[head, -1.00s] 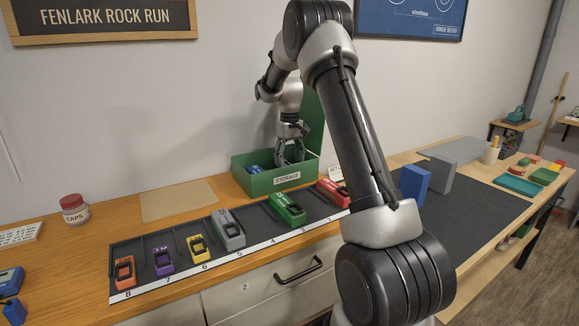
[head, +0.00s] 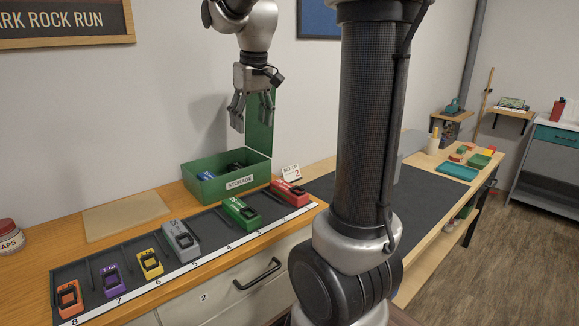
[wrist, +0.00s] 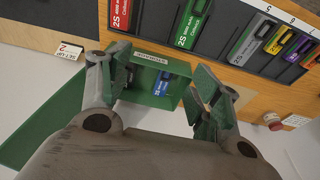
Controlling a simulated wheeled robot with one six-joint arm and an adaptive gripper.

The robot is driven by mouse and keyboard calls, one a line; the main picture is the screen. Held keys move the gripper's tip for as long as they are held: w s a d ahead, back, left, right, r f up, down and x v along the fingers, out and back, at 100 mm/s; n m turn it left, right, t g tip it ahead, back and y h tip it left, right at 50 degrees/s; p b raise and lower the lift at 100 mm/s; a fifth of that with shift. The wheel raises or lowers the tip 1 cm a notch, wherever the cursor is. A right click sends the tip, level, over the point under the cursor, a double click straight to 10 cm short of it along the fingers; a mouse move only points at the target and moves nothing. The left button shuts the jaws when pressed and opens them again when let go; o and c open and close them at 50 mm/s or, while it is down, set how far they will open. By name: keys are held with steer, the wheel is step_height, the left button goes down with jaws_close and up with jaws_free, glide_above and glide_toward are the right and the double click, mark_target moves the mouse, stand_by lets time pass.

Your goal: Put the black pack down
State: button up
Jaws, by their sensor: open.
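My gripper (head: 251,108) is open and empty, raised above the green storage box (head: 240,183). In the wrist view my open fingers (wrist: 160,75) frame the box opening from above. A dark pack (head: 236,167), which looks like the black pack, lies inside the box toward its right. A blue pack (head: 207,176) lies on the left inside the box and shows in the wrist view (wrist: 161,84). The box walls and the small size hide much of both packs.
A row tray in front holds red (head: 287,193), green (head: 241,212), grey (head: 181,240), yellow (head: 149,264), purple (head: 113,279) and orange packs (head: 69,298). The box's green lid (head: 261,128) stands up behind. A "SET-UP 2" card (head: 291,173) stands to the right.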

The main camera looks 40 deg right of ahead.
steer(key=s+a+f+t, duration=0.1)
steer(key=s+f, duration=0.1)
steer(key=s, duration=0.8)
steer(key=s+a+f+t, duration=0.1)
steer(key=s+a+f, duration=0.1)
steer(key=s, duration=0.8)
steer(key=shift+s+a+f, duration=0.15)
steer(key=shift+s+f, duration=0.15)
steer(key=shift+f, duration=0.45)
steer(key=shift+c, duration=0.3)
